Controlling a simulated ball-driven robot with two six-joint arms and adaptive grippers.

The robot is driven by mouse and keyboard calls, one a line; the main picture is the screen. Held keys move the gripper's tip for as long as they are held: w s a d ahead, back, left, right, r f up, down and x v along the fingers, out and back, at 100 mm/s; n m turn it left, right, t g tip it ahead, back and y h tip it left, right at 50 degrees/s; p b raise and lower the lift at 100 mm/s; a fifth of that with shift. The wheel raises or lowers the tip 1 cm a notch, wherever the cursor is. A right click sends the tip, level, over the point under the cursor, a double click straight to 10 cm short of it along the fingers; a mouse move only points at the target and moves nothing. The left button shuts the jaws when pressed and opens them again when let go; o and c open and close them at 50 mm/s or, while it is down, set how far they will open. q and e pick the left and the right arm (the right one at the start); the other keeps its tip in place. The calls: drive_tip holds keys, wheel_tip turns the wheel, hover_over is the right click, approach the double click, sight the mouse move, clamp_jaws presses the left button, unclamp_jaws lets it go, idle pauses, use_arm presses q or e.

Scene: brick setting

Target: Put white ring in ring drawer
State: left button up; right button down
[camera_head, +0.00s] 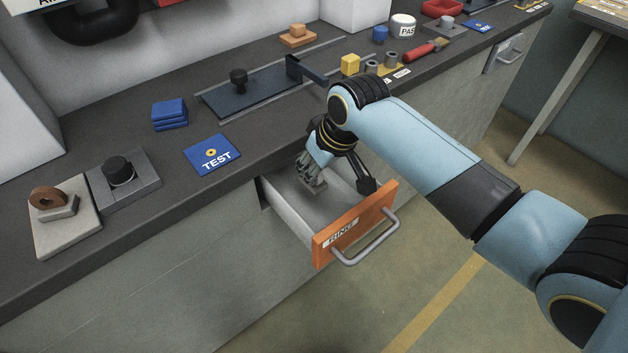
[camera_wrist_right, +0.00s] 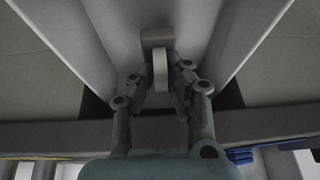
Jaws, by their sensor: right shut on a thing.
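The drawer with an orange front (camera_head: 377,208) and a label that reads like RINGS stands pulled out from the bench. My right gripper (camera_head: 313,183) reaches down into it, near its left inner wall. In the right wrist view my right gripper (camera_wrist_right: 160,88) is shut on the white ring (camera_wrist_right: 160,68), which shows edge-on as a pale disc between the fingertips. A small grey-brown block (camera_wrist_right: 157,37) is just beyond the ring. I cannot tell whether the ring touches the block or the drawer floor. My left gripper is not in view.
On the bench left of the drawer are a blue TEST card (camera_head: 212,154), stacked blue pieces (camera_head: 170,113), a grey block with a black knob (camera_head: 118,170) and a pale block with a brown ring (camera_head: 48,196). A dark rail fixture (camera_head: 250,92) lies behind. The drawer's metal handle (camera_head: 372,248) sticks out in front.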

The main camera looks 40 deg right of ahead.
wheel_tip(320, 180, down, 4)
drive_tip(key=shift+r+b, duration=0.1)
drive_tip(key=shift+b, duration=0.2)
drive_tip(key=c, duration=1.4)
unclamp_jaws()
drive_tip(key=shift+o, duration=0.2)
drive_tip(key=p+v, duration=0.2)
drive_tip(key=v, duration=1)
